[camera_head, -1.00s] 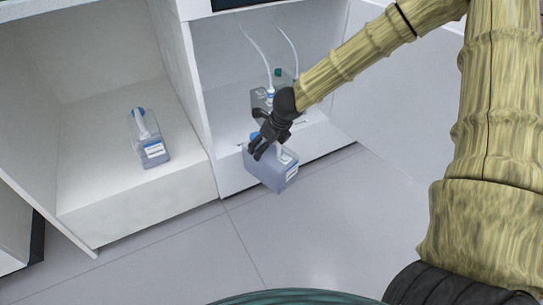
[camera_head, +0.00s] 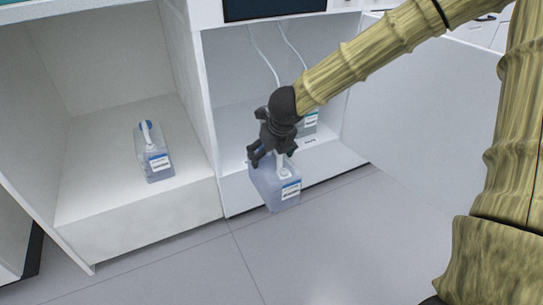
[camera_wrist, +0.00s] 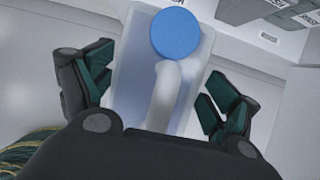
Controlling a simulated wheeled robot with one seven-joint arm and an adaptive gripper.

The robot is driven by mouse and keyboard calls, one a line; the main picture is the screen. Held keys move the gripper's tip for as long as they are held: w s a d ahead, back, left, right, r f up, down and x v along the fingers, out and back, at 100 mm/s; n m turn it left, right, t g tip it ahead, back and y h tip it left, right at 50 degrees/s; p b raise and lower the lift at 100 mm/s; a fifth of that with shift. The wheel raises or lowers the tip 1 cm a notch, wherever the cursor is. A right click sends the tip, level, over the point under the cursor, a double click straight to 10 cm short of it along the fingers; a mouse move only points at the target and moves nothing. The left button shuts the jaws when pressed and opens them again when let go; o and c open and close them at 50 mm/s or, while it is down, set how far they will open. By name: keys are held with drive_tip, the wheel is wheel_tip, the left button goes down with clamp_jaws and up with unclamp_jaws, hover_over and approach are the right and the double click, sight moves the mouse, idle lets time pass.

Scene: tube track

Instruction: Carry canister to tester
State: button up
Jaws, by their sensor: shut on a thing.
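My gripper (camera_head: 268,155) is shut on a translucent blue-grey canister (camera_head: 276,188) with a white label. It holds the canister upright or nearly so, in front of the open right-hand cabinet and above the floor. In the wrist view, the canister's blue cap (camera_wrist: 175,35) and pale handle lie between my gripper's two fingers (camera_wrist: 155,100). Another canister (camera_head: 157,165) with a blue cap stands in the left cabinet. A further canister (camera_head: 309,124) inside the right cabinet is mostly hidden behind my gripper. I cannot tell which thing is the tester.
The left cabinet's floor (camera_head: 100,190) has free room around its canister. White tubes (camera_head: 263,55) hang inside the right cabinet (camera_head: 225,95), below a dark screen (camera_head: 270,8). An open door panel (camera_head: 400,105) stands at the right. The grey floor (camera_head: 330,250) is clear.

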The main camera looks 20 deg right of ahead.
drive_tip(key=w+a+p, duration=0.1)
drive_tip(key=w, duration=2.8)
drive_tip(key=shift+w+f+p, duration=0.2)
drive_tip(key=shift+w+p, duration=0.15)
drive_tip(key=shift+w, duration=0.05)
idle(0.6)
drive_tip(key=shift+s+f+p, duration=0.1)
drive_tip(key=shift+f+p, duration=0.5)
drive_tip(key=shift+p, duration=0.5)
idle(1.7)
drive_tip(key=o, duration=1.5)
drive_tip(key=shift+f, duration=0.1)
